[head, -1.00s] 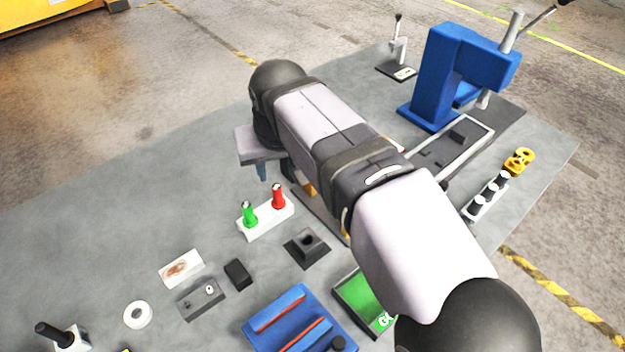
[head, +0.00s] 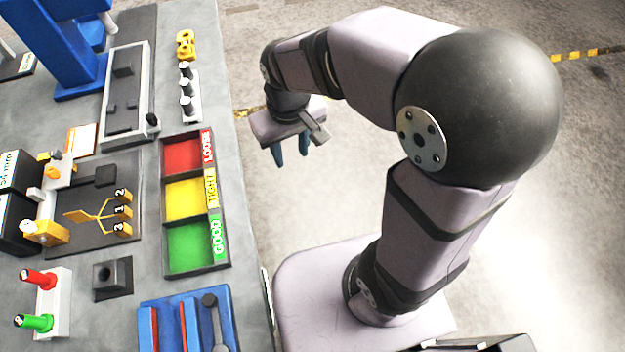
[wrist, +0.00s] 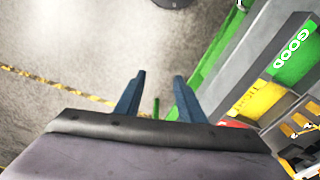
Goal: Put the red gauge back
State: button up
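The red gauge (head: 40,279) stands in a white holder block (head: 58,318) at the lower left of the head view. The green gauge (head: 36,322) stands beside it in the same block. My gripper (head: 291,158) hangs beyond the table's right edge, over the floor and well away from the red gauge. Its two blue fingers are apart with nothing held between them. They also show in the wrist view (wrist: 157,92), over bare floor. The red gauge is not in the wrist view.
A tray with red, yellow and green compartments (head: 222,266) lies near the table edge. A dark socket block (head: 113,291) and a blue fixture (head: 148,296) are near the gauge holder. A fixture with numbered yellow arms (head: 88,216) is behind it.

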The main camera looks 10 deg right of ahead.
jog(key=s+d+f+m+g, duration=0.1)
jog(key=s+d+f+m, duration=0.2)
jog(key=s+d, duration=0.5)
jog(key=shift+s+d+f, duration=0.2)
jog(key=shift+d+f, duration=0.1)
jog(key=shift+f, duration=0.15)
